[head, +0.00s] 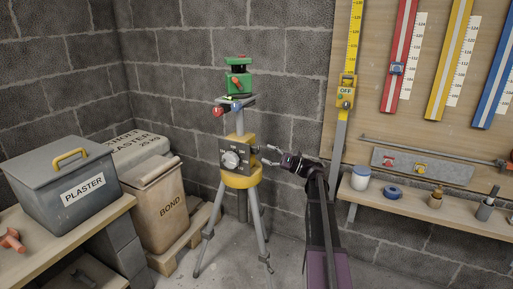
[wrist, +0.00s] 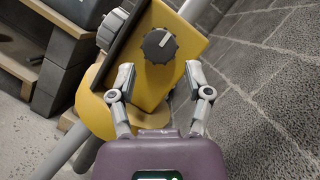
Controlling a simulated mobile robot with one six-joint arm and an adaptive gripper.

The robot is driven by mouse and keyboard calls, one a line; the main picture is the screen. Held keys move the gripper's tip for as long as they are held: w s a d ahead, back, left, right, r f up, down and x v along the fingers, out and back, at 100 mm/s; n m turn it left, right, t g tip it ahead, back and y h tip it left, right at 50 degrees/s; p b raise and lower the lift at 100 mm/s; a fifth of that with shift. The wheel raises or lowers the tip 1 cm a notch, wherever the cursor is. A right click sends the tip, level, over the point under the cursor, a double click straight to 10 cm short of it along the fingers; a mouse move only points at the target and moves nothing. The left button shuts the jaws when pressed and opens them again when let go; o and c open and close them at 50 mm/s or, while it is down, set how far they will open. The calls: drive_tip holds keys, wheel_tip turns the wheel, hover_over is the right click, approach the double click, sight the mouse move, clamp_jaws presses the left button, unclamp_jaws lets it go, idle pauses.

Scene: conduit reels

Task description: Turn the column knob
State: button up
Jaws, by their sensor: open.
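A yellow column housing (head: 240,180) sits on a grey tripod. In the wrist view, a dark grey ridged knob (wrist: 159,45) with a white pointer mark is on the yellow face (wrist: 150,85) towards my gripper. A pale round dial (head: 230,160) is on the dark front panel; its edge shows in the wrist view (wrist: 111,30). I cannot tell by name which is the column knob. My gripper (head: 268,155) is open and empty at the right of the housing. In the wrist view, its spread fingertips (wrist: 160,73) are just short of the dark knob, apart from it.
A green instrument (head: 238,80) stands above the housing on the tripod. The block wall (head: 285,90) is close behind and right. A shelf (head: 430,210) with small pots is at right.

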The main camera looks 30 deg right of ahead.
sight(259, 150)
drive_tip(key=shift+p+x, duration=0.6)
drive_tip(key=shift+x, duration=1.9)
drive_tip(key=c, duration=0.9)
